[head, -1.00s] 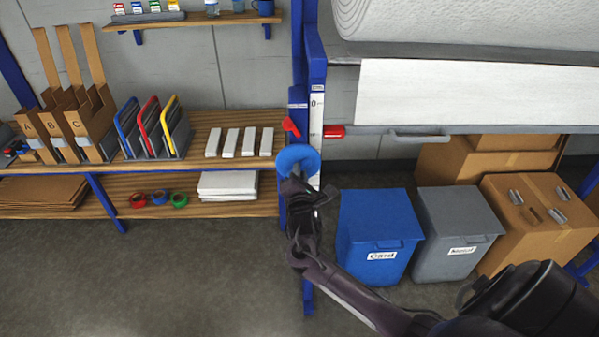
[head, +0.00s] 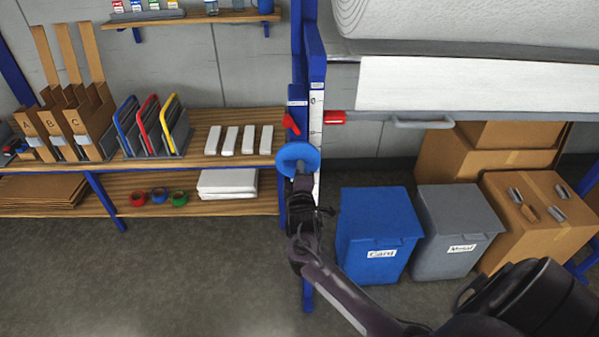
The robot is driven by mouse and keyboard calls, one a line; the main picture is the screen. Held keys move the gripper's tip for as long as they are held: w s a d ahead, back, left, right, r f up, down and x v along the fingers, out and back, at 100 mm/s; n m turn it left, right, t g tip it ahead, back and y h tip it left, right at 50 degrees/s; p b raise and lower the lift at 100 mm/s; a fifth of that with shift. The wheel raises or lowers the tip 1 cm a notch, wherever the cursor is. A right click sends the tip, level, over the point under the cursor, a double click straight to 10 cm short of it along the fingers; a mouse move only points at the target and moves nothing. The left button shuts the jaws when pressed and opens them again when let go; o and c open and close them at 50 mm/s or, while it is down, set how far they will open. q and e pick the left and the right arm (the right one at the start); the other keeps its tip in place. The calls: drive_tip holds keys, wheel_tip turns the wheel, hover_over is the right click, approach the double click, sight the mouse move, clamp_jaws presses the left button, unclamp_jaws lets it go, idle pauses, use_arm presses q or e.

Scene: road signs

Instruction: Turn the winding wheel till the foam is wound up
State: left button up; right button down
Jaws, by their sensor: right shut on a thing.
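The blue winding wheel (head: 298,153) is on the front of the blue upright post, below a red pointer (head: 290,124). My right gripper (head: 301,178) is at the wheel's lower rim and is shut on it; its fingertips are partly hidden by the wrist. The white foam roll (head: 460,20) is at the top right. A white foam sheet (head: 450,84) hangs below it over a grey bar with a handle (head: 424,123). A white scale strip (head: 317,105) runs down the post next to a red block (head: 334,117). My left gripper is out of view.
A blue bin (head: 378,232) marked Card and a grey bin (head: 456,230) stand right of my right arm. Cardboard boxes (head: 540,222) are farther right. Wooden shelves (head: 200,165) with files and white blocks stand left. The floor at left is clear.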

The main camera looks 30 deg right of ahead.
drive_tip(key=shift+f+m+b, duration=0.2)
drive_tip(key=shift+m+b, duration=0.95)
drive_tip(key=shift+m, duration=3.85)
drive_tip(key=c, duration=1.5)
unclamp_jaws()
drive_tip(key=shift+o, duration=0.2)
drive_tip(key=shift+r, duration=0.1)
drive_tip(key=shift+a, duration=0.1)
drive_tip(key=b+v, duration=0.2)
drive_tip(key=v, duration=0.5)
drive_tip(key=shift+s+a, duration=0.2)
drive_tip(key=shift+s, duration=0.15)
